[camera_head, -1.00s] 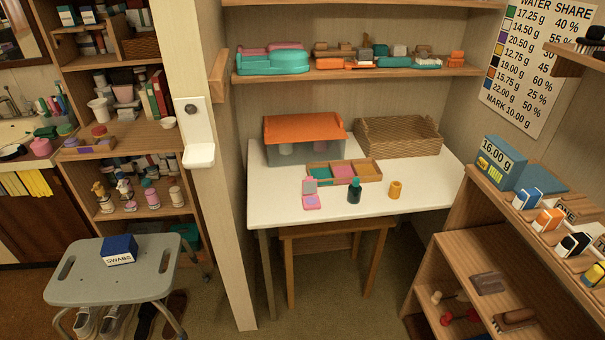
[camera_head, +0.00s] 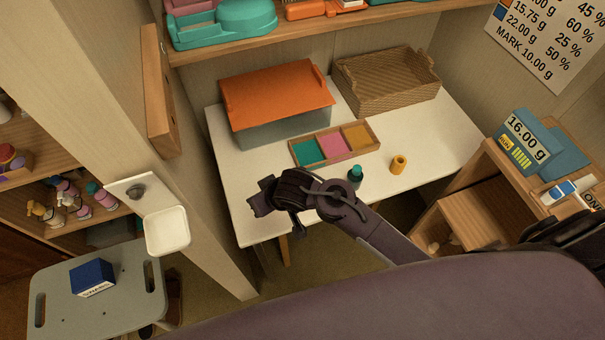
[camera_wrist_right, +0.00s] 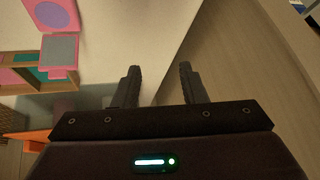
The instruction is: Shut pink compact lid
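The pink compact (camera_wrist_right: 60,35) shows at the upper left of the right wrist view. It stands open, with a round purple patch in one half and a grey mirror-like panel in the other. In the head view it is hidden behind my right arm. My right gripper (camera_head: 262,197) is over the front left part of the white table. In the right wrist view my right gripper (camera_wrist_right: 158,68) is open and empty, its two fingers apart. The compact lies to the left of the fingers, not between them. My left gripper is not in view.
On the white table (camera_head: 430,130) stand a box with an orange lid (camera_head: 275,95), a wicker basket (camera_head: 390,82), a three-part tray (camera_head: 338,143), a dark green bottle (camera_head: 355,176) and a yellow cup (camera_head: 398,164). A wooden shelf hangs above; a post stands left.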

